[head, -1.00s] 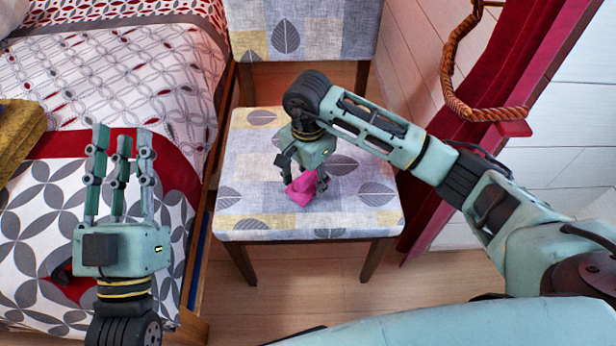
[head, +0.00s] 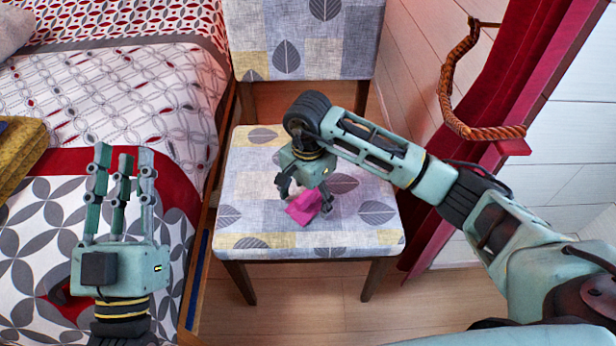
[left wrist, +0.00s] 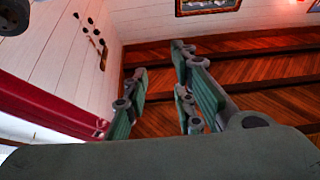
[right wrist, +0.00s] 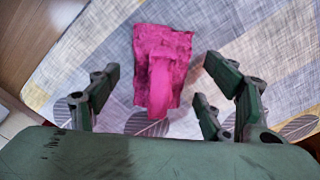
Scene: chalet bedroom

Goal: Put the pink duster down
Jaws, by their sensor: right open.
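The pink duster (head: 304,207) lies on the patterned seat of the chair (head: 250,190). In the right wrist view the duster (right wrist: 162,68) lies between and beyond the spread fingers. My right gripper (head: 308,196) is just above the seat, pointing down at the duster, and partly hides it in the head view. Its fingers (right wrist: 160,100) are open and apart from the duster. My left gripper (head: 122,165) is raised over the bed with its fingers pointing away, spread and empty. In the left wrist view its fingers (left wrist: 165,95) show only wall and ceiling beyond.
The bed (head: 130,90) with patterned covers stands left of the chair, with a yellow folded cloth (head: 20,150) at its edge. A red curtain (head: 500,90) with a rope tie (head: 455,100) hangs on the right. Bare seat surrounds the duster.

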